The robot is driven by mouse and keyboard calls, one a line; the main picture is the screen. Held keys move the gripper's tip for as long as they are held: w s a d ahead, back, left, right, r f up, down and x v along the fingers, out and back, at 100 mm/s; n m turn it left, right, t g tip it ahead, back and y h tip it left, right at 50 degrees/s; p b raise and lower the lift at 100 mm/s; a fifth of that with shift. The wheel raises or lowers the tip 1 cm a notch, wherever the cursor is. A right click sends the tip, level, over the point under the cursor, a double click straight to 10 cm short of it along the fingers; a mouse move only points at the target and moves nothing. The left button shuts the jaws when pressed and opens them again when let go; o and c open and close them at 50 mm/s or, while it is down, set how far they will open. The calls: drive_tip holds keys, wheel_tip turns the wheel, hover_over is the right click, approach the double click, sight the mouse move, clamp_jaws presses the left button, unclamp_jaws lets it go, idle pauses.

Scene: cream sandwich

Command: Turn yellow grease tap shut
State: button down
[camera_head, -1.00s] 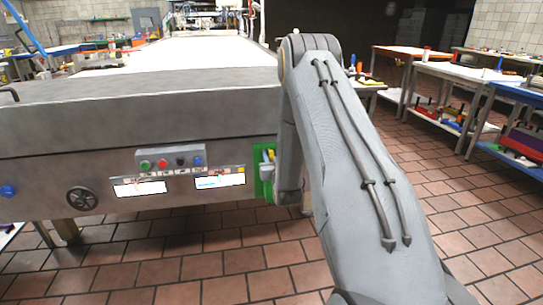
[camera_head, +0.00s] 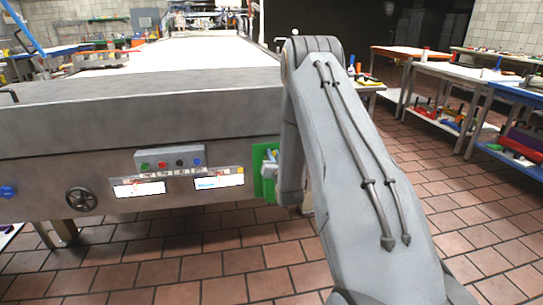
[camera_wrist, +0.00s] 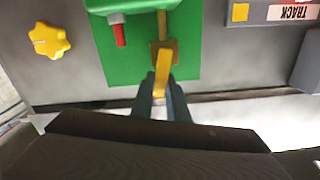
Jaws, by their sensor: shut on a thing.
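The yellow tap handle (camera_wrist: 162,72) shows in the wrist view as a short lever on a brass-coloured block and stem, in front of a green panel (camera_wrist: 104,55). My gripper (camera_wrist: 162,88) is shut on the lever's lower end, with one dark finger on each side. The lever points down toward my gripper in this view. In the head view the green panel (camera_head: 258,180) shows at the machine's right end, partly behind my arm. There my arm hides most of the tap and the grip.
A red-tipped fitting (camera_wrist: 120,34) hangs beside the tap from a green housing, and a yellow star knob (camera_wrist: 50,40) sits at left. The grey machine carries a button box (camera_head: 170,159) and a handwheel (camera_head: 81,199). Tiled floor (camera_head: 420,190) lies open on the right.

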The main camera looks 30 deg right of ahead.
drive_tip(key=m, duration=0.1)
drive_tip(key=d+m, duration=0.1)
drive_tip(key=m, duration=0.2)
drive_tip(key=shift+s+d+f+m, duration=0.25)
drive_tip(key=shift+f+m, duration=0.05)
drive_tip(key=shift+f, duration=0.05)
drive_tip(key=m, duration=0.1)
drive_tip(key=d+f+m, duration=0.1)
drive_tip(key=m, duration=0.1)
drive_tip(key=shift+s+m, duration=0.1)
drive_tip(key=shift+m, duration=0.2)
drive_tip(key=m, duration=0.1)
drive_tip(key=f+m, duration=0.1)
drive_tip(key=m, duration=0.1)
drive_tip(key=shift+s+d+f, duration=0.1)
drive_tip(key=shift+d, duration=0.1)
drive_tip(key=shift+d+f+m, duration=0.1)
drive_tip(key=shift+f+m, duration=0.25)
drive_tip(key=shift+m, duration=0.65)
drive_tip(key=shift+f+m, duration=0.3)
drive_tip(key=shift+m, duration=0.7)
drive_tip(key=c, duration=1.7)
unclamp_jaws()
drive_tip(key=shift+p+v, duration=0.35)
drive_tip(key=shift+v, duration=3.6)
